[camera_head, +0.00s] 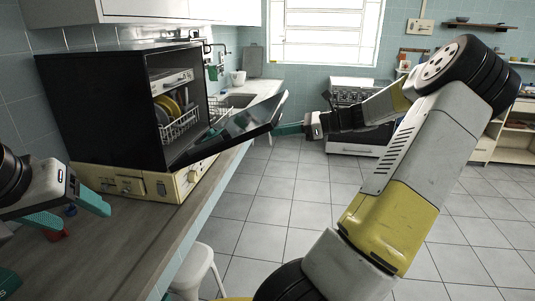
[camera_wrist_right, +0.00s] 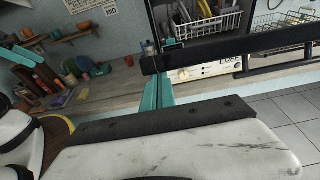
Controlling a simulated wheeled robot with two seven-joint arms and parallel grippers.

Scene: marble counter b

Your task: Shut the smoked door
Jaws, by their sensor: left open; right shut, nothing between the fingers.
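The smoked door (camera_head: 238,122) is a dark, see-through panel with a black frame on the front of a black countertop dishwasher (camera_head: 105,105). It stands open, tilted up and outward over the counter's front edge. In the right wrist view the door's black frame (camera_wrist_right: 220,48) crosses the upper part. My right gripper (camera_head: 280,130) is shut and empty, its teal fingers at the door's outer end; contact is unclear. Those fingers (camera_wrist_right: 158,92) also show in the wrist view. My left gripper (camera_head: 80,214) is open and empty above the counter, left of and in front of the dishwasher.
Plates and a white rack (camera_head: 180,127) are inside the dishwasher. Its cream base (camera_head: 130,182) has knobs. A white stool (camera_head: 197,268) stands by the counter (camera_head: 120,250). The tiled floor has free room.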

